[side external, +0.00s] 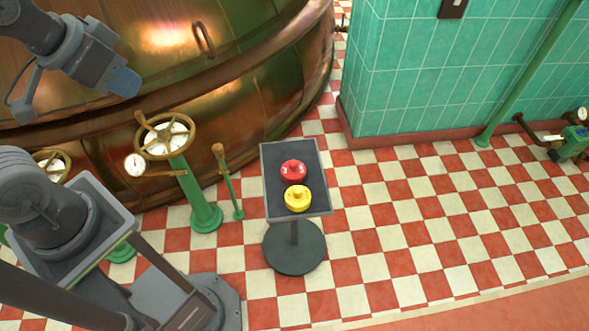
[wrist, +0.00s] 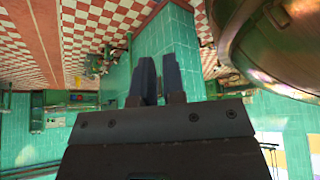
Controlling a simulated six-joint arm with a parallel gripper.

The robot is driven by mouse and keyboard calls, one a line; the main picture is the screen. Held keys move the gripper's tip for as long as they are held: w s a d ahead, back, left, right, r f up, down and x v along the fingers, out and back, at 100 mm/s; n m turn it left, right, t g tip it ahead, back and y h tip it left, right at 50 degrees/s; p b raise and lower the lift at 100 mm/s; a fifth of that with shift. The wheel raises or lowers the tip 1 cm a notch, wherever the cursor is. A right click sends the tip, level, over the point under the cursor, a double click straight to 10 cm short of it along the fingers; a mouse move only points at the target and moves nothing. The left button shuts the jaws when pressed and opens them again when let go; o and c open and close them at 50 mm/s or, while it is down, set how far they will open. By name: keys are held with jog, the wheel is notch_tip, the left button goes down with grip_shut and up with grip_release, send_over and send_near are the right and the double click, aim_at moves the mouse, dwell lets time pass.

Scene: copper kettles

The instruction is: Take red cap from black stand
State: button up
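The red cap (side external: 293,170) sits on the flat top of the black stand (side external: 279,155), which is a dark tray-like top on a post with a round base. A yellow cap (side external: 298,198) sits just in front of the red one, very close to it. My gripper (side external: 125,82) is at the upper left of the side view, high up and well away from the stand. In the wrist view its two dark fingers (wrist: 159,77) stand a little apart with nothing between them. Neither the caps nor the stand can be made out in the wrist view.
A large copper kettle (side external: 240,85) fills the back left. A green valve post with a handwheel (side external: 166,136) and a green lever (side external: 226,172) stand left of the stand. A green tiled pillar (side external: 420,90) is behind right. The checkered floor (side external: 420,220) right of the stand is clear.

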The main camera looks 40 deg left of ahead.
jog(key=o, duration=0.9)
jog(key=m+g+y, duration=0.2)
jog(key=m+y, duration=0.1)
jog(key=m, duration=2.4)
send_over(293, 163)
jog(key=s+d, duration=0.1)
jog(key=f, duration=4.1)
jog(key=shift+s+d, duration=0.15)
jog(key=shift+s, duration=0.05)
jog(key=shift+x, duration=3.1)
